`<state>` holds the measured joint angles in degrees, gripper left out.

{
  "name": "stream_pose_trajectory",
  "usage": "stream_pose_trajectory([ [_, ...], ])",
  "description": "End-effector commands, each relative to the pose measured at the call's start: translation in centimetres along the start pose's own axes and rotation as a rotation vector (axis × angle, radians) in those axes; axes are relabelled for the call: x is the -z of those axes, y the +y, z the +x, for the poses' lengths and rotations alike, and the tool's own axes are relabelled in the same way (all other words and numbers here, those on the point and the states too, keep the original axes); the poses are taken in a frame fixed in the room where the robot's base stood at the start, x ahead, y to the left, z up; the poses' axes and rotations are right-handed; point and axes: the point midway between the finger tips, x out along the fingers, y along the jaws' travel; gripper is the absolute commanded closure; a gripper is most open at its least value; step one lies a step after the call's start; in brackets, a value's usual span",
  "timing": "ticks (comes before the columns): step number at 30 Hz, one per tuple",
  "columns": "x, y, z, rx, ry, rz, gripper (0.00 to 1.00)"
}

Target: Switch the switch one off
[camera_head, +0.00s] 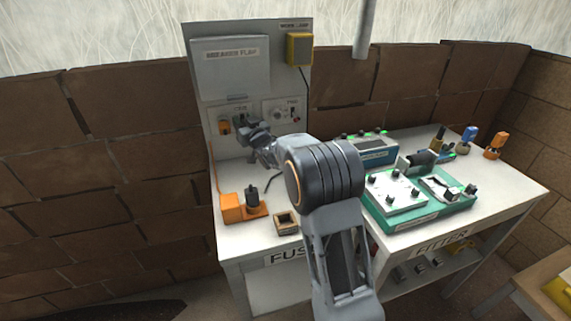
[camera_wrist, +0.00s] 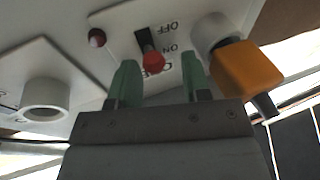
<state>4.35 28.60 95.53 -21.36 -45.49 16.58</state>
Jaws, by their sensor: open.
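In the wrist view, switch one (camera_wrist: 150,50) is a dark toggle slot with a red-tipped lever on a pale plate. The plate is lettered OFF and ON, and the red tip (camera_wrist: 152,61) is at the ON side. My gripper (camera_wrist: 159,78) is open, with one green fingertip on each side of the lever's line; I cannot tell whether either touches it. In the head view my gripper (camera_head: 247,130) is at the upright panel (camera_head: 238,88) and hides the switch.
An orange plug (camera_wrist: 248,68) sits in a grey socket close beside the fingers; it also shows in the head view (camera_head: 224,127). An orange box (camera_head: 231,208) stands on the table below.

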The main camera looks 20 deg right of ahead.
Motion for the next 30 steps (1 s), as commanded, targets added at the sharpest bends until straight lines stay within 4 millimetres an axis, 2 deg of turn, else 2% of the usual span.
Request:
stream_pose_trajectory([
  [1,1.0,0.0,0.2,0.0,-0.022,0.006,0.56],
  [11,1.4,0.1,0.4,-0.004,-0.155,0.043,0.56],
  [14,0.6,0.1,-1.8,-0.005,-0.16,0.044,0.56],
  [30,2.5,0.1,-13.1,-0.006,-0.155,0.044,0.56],
])
